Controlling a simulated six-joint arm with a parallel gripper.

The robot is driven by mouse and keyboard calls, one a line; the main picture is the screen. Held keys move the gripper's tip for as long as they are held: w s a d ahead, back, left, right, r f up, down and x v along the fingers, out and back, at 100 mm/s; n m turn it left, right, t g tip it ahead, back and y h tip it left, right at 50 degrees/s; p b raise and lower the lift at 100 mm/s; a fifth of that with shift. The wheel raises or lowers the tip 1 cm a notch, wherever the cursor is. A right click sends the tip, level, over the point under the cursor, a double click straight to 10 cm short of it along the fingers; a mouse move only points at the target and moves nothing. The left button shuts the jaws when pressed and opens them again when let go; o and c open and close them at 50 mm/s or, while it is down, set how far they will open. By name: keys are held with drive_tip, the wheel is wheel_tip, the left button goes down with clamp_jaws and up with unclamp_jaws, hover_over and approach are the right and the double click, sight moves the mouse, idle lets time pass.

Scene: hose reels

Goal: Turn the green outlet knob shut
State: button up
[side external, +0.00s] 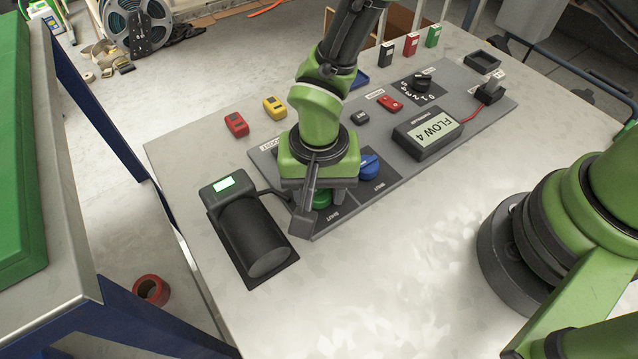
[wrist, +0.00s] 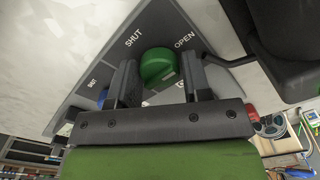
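The green outlet knob (side external: 322,199) is at the near left end of the grey panel, partly hidden by my gripper (side external: 312,206). In the wrist view the green knob (wrist: 157,65) shows between the tips of my gripper (wrist: 158,70), with one finger on each side. A gap shows at the right finger; I cannot tell whether the left finger touches the knob. The gripper is open and points down at the panel. The labels SHUT (wrist: 134,37) and OPEN (wrist: 185,40) are printed beyond the knob. I cannot make out the knob's setting.
A blue knob (side external: 369,167) sits close beside the green one. A display (side external: 428,132) reads FLOW 4. A black cylinder unit (side external: 254,237) with a lit screen stands left of my gripper. Red (side external: 236,125) and yellow (side external: 275,107) blocks lie behind. The front of the table is clear.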

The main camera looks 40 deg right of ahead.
drive_tip(key=c, duration=0.5)
drive_tip(key=shift+o, duration=0.2)
drive_tip(key=shift+n, duration=0.4)
drive_tip(key=n, duration=0.3)
drive_tip(key=shift+n, duration=0.3)
drive_tip(key=n, duration=0.3)
drive_tip(key=shift+n, duration=0.3)
drive_tip(key=n, duration=0.5)
drive_tip(key=shift+n, duration=2.5)
drive_tip(key=o, duration=0.9)
